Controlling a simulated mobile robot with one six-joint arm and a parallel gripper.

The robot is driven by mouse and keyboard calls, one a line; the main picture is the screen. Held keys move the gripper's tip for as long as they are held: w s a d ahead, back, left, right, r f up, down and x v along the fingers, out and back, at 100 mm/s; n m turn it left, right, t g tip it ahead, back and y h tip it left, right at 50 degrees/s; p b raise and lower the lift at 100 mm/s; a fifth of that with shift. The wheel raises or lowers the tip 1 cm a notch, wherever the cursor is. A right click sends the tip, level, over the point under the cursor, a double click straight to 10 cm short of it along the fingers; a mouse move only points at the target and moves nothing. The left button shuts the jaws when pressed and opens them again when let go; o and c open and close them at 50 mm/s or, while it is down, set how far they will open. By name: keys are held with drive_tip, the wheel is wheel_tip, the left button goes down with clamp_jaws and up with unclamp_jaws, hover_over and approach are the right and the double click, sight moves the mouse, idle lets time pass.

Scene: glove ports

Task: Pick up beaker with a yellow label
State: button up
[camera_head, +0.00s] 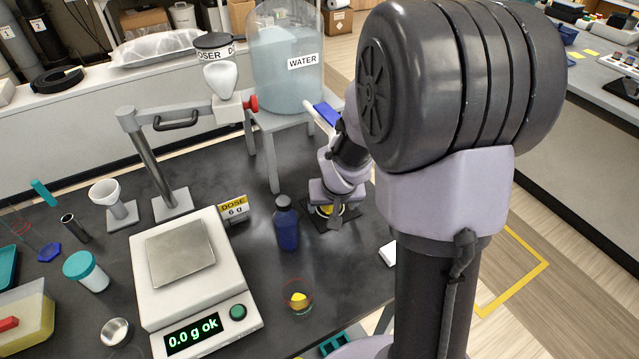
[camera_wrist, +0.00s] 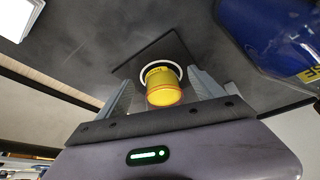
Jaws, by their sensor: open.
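A small round yellow vessel (camera_wrist: 162,88) with a darker yellow band stands on a dark square mat (camera_wrist: 150,47), with a white ring around its far end. It lies between the two fingers of my gripper (camera_wrist: 160,98). The gripper is open, with a finger on each side; I cannot tell if either touches it. In the head view my gripper (camera_head: 333,208) is low over the mat and mostly hides the yellow vessel. A separate clear beaker (camera_head: 298,297) with a reddish rim and a yellow patch stands nearer the front.
A blue bottle (camera_head: 287,223) stands just left of my gripper and shows at the right of the wrist view (camera_wrist: 275,35). A scale (camera_head: 192,275), dose sign (camera_head: 234,208) and stand (camera_head: 160,190) are farther left. A water tank (camera_head: 287,60) stands behind.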

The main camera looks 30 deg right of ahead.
drive_tip(key=w, duration=0.1)
drive_tip(key=w+d+f, duration=0.1)
drive_tip(key=w+b, duration=0.1)
drive_tip(key=w, duration=0.1)
drive_tip(key=shift+w+d+f, duration=0.1)
drive_tip(key=shift+d+f, duration=0.1)
drive_tip(key=shift+d, duration=0.1)
drive_tip(key=shift+r, duration=0.1)
drive_tip(key=shift+a+r, duration=0.1)
clamp_jaws()
